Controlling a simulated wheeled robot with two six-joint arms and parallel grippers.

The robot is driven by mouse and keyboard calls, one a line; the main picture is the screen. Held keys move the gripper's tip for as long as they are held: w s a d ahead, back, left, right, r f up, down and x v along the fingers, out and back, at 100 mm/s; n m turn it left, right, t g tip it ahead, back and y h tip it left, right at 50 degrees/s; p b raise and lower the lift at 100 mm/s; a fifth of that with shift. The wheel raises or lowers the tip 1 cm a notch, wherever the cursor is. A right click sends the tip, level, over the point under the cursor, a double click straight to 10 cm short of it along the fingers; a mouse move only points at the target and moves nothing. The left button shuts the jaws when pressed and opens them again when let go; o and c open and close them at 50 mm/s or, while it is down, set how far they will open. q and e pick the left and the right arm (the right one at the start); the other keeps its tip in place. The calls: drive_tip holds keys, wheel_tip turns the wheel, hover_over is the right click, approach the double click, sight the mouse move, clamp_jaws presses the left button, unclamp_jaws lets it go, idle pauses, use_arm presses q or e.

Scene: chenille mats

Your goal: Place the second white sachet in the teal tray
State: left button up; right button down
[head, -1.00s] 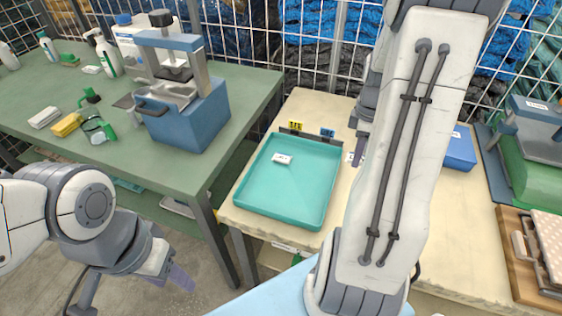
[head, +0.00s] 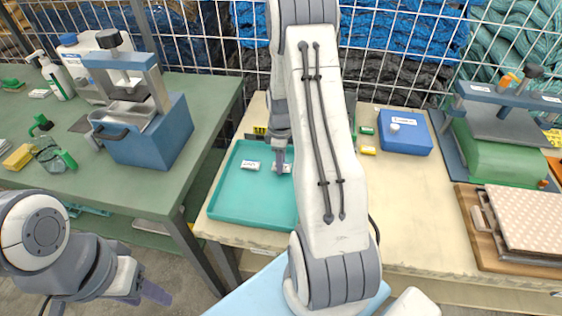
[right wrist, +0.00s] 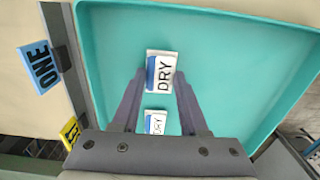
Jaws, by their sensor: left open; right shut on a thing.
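The teal tray (head: 225,205) lies on the pale table, and its floor fills much of the right wrist view (right wrist: 240,60). One white sachet (head: 250,165) lies in the tray; it shows in the right wrist view (right wrist: 155,122) with dark lettering. My right gripper (head: 281,162) is inside the tray's outline, shut on the second white sachet (right wrist: 160,72), marked DRY with a blue edge. I cannot tell whether the held sachet touches the tray floor. My left gripper (head: 155,293) is open and empty, low at the left, away from the tray.
A blue box (head: 405,135) stands right of the tray, with small green and yellow blocks beside it. A green press (head: 500,150) and a wooden board (head: 480,245) are further right. A blue press (head: 150,130) stands on the green table. A blue tag (right wrist: 38,68) is by the tray rim.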

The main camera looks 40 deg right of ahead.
drive_tip(key=shift+f, duration=0.4)
drive_tip(key=shift+f, duration=0.15)
drive_tip(key=shift+c, duration=2.2)
unclamp_jaws()
drive_tip(key=shift+r, duration=0.6)
wheel_tip(320, 180, up, 11)
drive_tip(key=b, duration=0.1)
